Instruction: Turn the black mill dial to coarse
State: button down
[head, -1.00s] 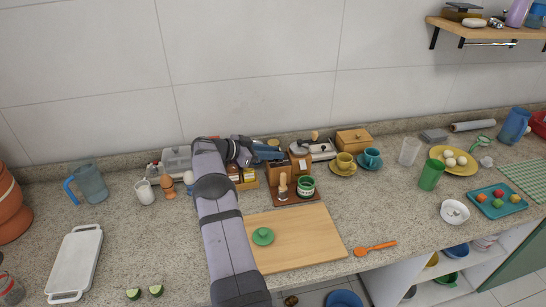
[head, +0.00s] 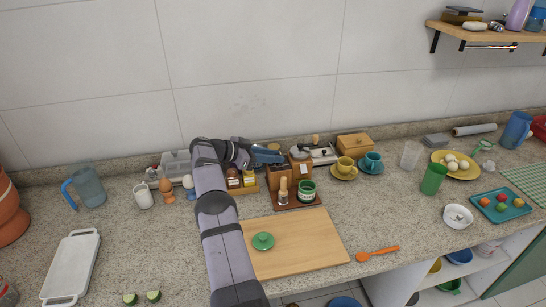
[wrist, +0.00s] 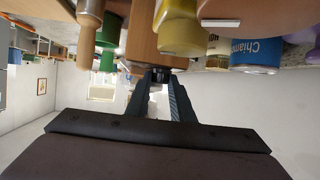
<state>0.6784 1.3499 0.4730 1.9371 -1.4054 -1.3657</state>
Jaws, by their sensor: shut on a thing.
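The black mill dial (wrist: 158,74) is small and dark, on the face of a wooden mill body (wrist: 145,48) in the upside-down wrist view. My gripper (wrist: 160,84) is shut on the dial, one finger on each side of it. The fingers hide much of the dial, and its setting mark cannot be read. In the head view my gripper (head: 268,156) reaches in from the left at the mill (head: 275,175), which stands near the wall; the dial itself is too small to tell there.
A dark red tray (head: 312,203) holds a wooden-handled tool (head: 283,190) and a green jar (head: 307,190) close in front. Spice jars (head: 242,178) stand left of the mill. The wall is close behind.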

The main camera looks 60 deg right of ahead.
jog(key=c, duration=1.8)
grip_release()
jog(key=shift+a, duration=0.1)
jog(key=shift+b+v, duration=1.1)
jog(key=shift+v, duration=2.55)
jog(key=shift+w+r, duration=0.1)
